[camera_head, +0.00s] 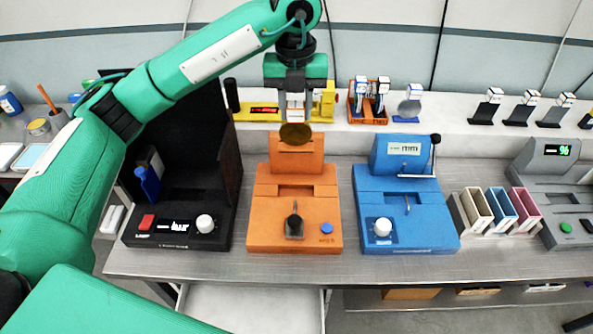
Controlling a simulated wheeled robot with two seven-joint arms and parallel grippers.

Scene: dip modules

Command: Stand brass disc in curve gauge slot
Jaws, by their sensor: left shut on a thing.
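My left gripper (295,112) comes in from the upper left on a green arm and points down. It is shut on a brass disc (295,134), which hangs upright below the fingers with its face toward me. The disc is in front of the upper back part of an orange device (265,222); I cannot tell whether they touch. This orange device has a recess, a dark lever and a blue button. None of the devices carries a label I can read as the curve gauge, and its slot cannot be picked out. My right gripper is not in view.
A black device (170,232) with a tall dark panel stands left, and a blue device (400,215) with a lever stands right. Coloured upright holders (497,210) and a grey device (565,200) are farther right. A back shelf (430,135) bears small gauges and an orange rack (367,108).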

